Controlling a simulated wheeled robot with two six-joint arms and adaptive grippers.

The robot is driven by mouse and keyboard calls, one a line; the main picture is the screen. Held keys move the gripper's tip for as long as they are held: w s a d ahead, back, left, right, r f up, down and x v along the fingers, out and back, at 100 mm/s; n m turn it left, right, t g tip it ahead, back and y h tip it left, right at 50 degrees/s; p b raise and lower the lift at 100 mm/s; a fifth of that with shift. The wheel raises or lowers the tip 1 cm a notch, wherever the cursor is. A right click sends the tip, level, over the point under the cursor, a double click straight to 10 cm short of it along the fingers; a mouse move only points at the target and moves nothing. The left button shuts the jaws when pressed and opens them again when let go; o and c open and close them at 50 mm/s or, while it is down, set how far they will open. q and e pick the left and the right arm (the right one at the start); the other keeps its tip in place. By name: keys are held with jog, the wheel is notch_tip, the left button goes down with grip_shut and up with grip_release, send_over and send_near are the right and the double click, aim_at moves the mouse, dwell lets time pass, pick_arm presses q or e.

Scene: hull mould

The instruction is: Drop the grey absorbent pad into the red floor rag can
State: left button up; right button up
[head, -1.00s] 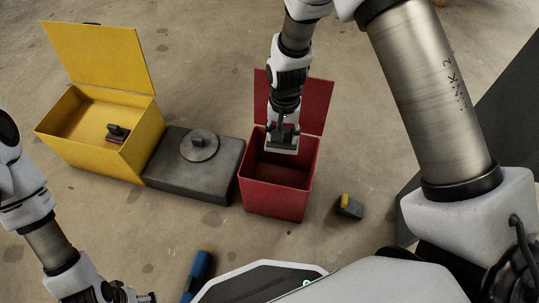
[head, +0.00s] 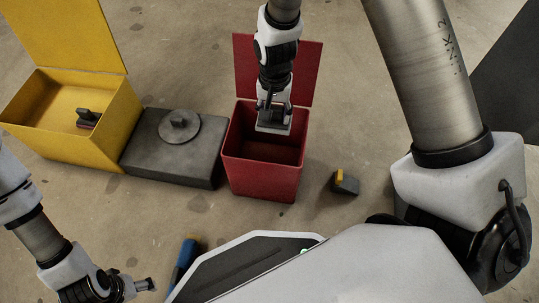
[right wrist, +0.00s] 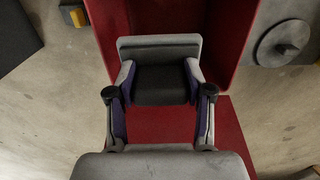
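The red floor rag can (head: 262,182) stands open, its lid raised at the back; it also shows in the right wrist view (right wrist: 225,40). My right gripper (head: 274,108) is over the can's mouth, pointing down. It is shut on the grey absorbent pad (head: 272,127), a light grey slab with a dark block on it. In the right wrist view the two fingers (right wrist: 160,95) press the dark block from both sides, and the pad (right wrist: 160,43) shows beyond them. My left gripper (head: 143,285) is low at the left, away from the can; its fingers are too small to judge.
A yellow open bin (head: 70,150) with a dark-handled item (head: 87,118) inside stands at the left. A dark grey box with a round lid (head: 175,150) sits between it and the can. A yellow-and-grey block (head: 346,184) and a blue tool (head: 186,257) lie on the floor.

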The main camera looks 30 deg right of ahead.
jog(key=o, duration=0.4)
jog(key=shift+r, duration=0.1)
notch_tip(320, 180, up, 12)
jog(key=shift+f, duration=0.1)
dwell(0.5)
